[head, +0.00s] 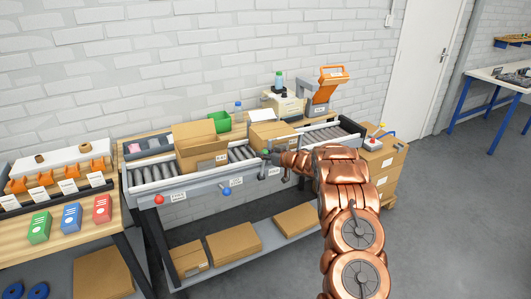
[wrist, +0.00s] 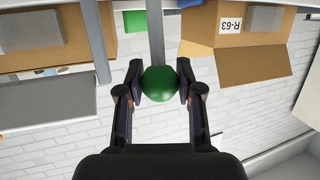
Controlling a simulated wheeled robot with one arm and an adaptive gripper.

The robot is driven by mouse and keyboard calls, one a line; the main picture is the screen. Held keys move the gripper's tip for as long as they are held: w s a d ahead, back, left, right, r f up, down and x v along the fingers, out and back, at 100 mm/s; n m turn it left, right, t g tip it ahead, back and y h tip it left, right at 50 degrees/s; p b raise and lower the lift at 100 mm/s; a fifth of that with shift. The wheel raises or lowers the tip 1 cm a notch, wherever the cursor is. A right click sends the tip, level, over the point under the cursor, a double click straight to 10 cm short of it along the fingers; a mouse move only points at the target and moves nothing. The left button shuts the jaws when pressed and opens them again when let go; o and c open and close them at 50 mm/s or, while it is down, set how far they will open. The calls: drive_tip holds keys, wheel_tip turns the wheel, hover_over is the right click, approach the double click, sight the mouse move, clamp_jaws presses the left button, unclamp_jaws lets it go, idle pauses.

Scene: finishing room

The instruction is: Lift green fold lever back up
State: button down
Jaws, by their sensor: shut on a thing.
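The green lever's round knob (wrist: 160,84) sits between my fingertips in the wrist view. Its grey rod (wrist: 155,35) runs from the knob to the top of that picture. My gripper (wrist: 160,83) is shut on the knob, one finger on each side. In the head view my gripper (head: 270,156) is at the front edge of the conveyor (head: 243,153), right of the middle. The knob is mostly hidden there by my gripper, and the lever's angle is hard to tell.
A red knob (head: 159,199) and a blue knob (head: 227,191) stand out from the conveyor's front, to the left. An open carton (head: 200,150) and a smaller carton (head: 270,133) sit on the rollers. More cartons (head: 233,243) lie on the shelf below.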

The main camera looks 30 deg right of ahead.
drive_tip(key=shift+w+a, duration=0.1)
drive_tip(key=shift+w, duration=0.25)
drive_tip(key=c, duration=0.7)
unclamp_jaws()
drive_tip(key=shift+c, duration=0.2)
drive_tip(key=shift+s+d, duration=0.1)
drive_tip(key=shift+d, duration=0.1)
drive_tip(key=v, duration=1.2)
drive_tip(key=shift+f, duration=0.15)
